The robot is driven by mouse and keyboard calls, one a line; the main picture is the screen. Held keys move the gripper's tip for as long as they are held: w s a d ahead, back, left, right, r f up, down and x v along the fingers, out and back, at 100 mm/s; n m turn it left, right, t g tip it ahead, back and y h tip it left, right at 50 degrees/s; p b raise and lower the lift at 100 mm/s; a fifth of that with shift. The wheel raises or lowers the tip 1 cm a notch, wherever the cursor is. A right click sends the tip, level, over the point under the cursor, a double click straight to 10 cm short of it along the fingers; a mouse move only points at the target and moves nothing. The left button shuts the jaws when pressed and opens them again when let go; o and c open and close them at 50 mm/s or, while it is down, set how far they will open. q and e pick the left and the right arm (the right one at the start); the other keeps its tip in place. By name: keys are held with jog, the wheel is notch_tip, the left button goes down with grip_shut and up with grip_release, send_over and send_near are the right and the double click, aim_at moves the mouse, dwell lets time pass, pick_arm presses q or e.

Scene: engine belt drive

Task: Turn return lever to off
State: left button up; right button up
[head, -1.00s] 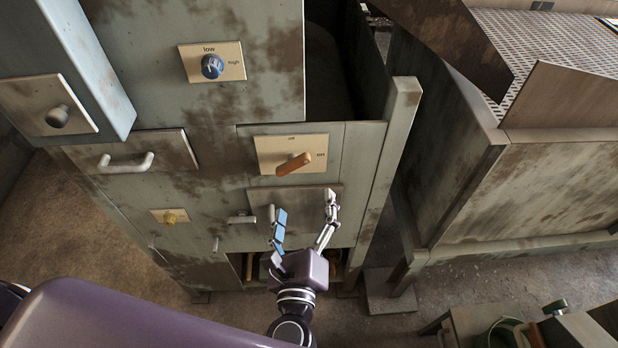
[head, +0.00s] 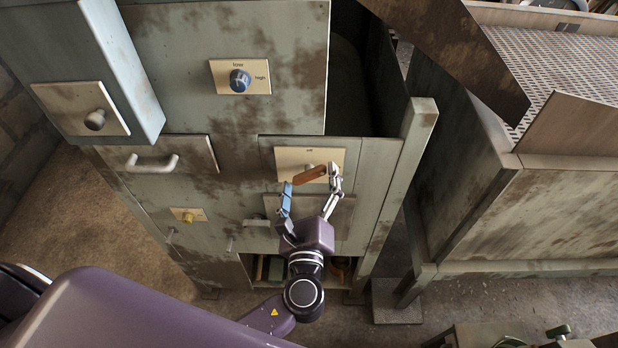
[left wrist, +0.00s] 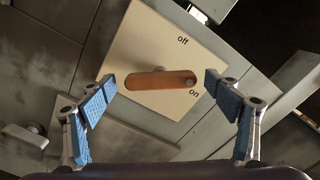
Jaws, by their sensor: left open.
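The return lever (head: 311,174) is an orange-brown handle on a cream plate (head: 285,158) set in the grey-green cabinet front. In the left wrist view the lever (left wrist: 155,82) lies level, with one end by the word "on"; "off" is printed higher on the plate. My left gripper (head: 312,181) is open in front of the plate. Its blue-padded fingers stand on either side of the lever, one near each end. In the left wrist view the right fingertip appears close to the "on" end; I cannot tell whether it touches. My right gripper is not in view.
A drawer handle (head: 152,163), a grey knob (head: 95,120) and a yellow knob (head: 188,217) are further left. A cabinet post (head: 400,180) stands to the right, with a perforated-top unit (head: 530,200) beyond it.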

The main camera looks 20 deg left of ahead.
pick_arm(q)
jog(key=c, duration=1.2)
jog(key=shift+o, duration=0.2)
jog(key=shift+f+n+b, duration=0.2)
jog(key=shift+n+b, duration=0.7)
jog(key=shift+b, duration=0.3)
jog(key=n+b, duration=0.3)
jog(key=shift+n, duration=0.3)
jog(key=n+b, duration=0.3)
jog(key=shift+r+n+b, duration=0.2)
jog(key=shift+n+b, duration=0.8)
jog(key=shift+n, duration=0.2)
